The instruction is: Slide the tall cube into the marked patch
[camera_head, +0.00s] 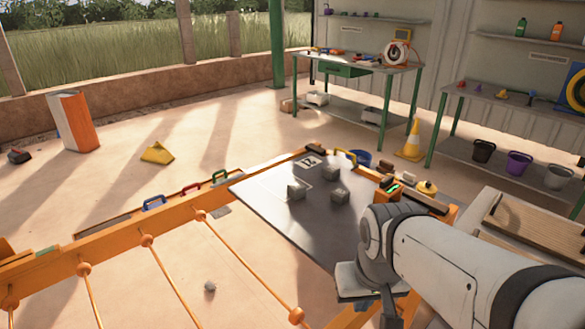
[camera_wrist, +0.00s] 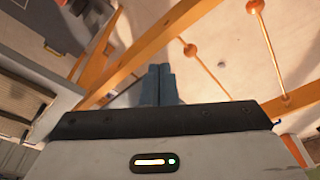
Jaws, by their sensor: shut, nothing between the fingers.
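Three small grey blocks sit on a dark board (camera_head: 275,213): a left one with a peaked top (camera_head: 296,192), a far one (camera_head: 331,171) and a right one (camera_head: 340,195). I cannot tell for sure which is the tall cube. A white-marked patch with a number (camera_head: 308,162) lies at the board's far end, beyond the blocks. My gripper (camera_wrist: 159,70) is shut and empty in the wrist view, its two fingers together. It points down near the orange frame, off the board's near right side. In the head view its fingertips are hard to make out.
Orange beams (camera_head: 120,222) with ropes and round knobs run at the left. The board's corner shows in the wrist view (camera_wrist: 35,30). A grey lump (camera_head: 209,287) lies on the floor. Workbenches (camera_head: 360,68) and a cone (camera_head: 412,140) stand behind.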

